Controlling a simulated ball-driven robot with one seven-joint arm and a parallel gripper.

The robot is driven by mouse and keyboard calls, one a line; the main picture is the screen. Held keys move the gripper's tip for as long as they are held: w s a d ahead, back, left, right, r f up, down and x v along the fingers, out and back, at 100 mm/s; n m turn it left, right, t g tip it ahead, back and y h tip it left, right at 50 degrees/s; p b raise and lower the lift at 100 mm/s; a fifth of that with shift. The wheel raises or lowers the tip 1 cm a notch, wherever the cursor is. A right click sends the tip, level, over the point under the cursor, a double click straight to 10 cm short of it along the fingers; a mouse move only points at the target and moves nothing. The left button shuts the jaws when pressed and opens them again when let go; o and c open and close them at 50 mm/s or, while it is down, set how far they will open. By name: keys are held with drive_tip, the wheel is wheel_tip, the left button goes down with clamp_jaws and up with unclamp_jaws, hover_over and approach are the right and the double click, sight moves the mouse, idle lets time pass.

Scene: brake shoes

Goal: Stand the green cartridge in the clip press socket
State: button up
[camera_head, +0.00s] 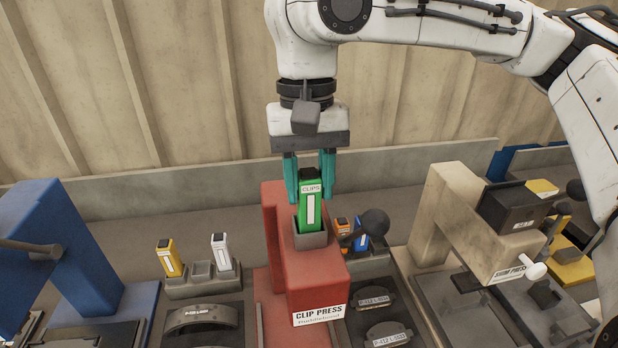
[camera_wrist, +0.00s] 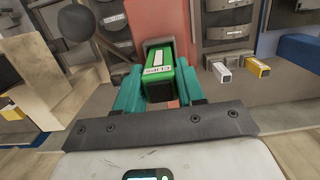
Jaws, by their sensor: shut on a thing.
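The green cartridge (camera_head: 310,209), with a black top and a "CLIPS" label, stands upright at the grey socket (camera_head: 311,240) on top of the red clip press (camera_head: 318,285). Its lower end is hidden by the socket's front wall, so I cannot tell how deep it sits. My gripper (camera_head: 308,196) has its teal fingers on both sides of the cartridge's upper part and is shut on it. In the wrist view the cartridge (camera_wrist: 159,78) shows between the fingers (camera_wrist: 158,90), with the socket wall (camera_wrist: 157,44) just beyond it.
A grey holder (camera_head: 203,285) left of the press bears a yellow cartridge (camera_head: 169,258) and a white cartridge (camera_head: 222,252). Orange and blue cartridges (camera_head: 361,236) stand to the right by a black ball knob (camera_head: 375,222). A blue press (camera_head: 62,240) and the beige shim press (camera_head: 470,225) flank it.

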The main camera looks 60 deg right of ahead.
drive_tip(key=o, duration=1.1)
drive_tip(key=shift+o, duration=0.2)
wheel_tip(320, 180, up, 12)
drive_tip(key=w+d, duration=0.1)
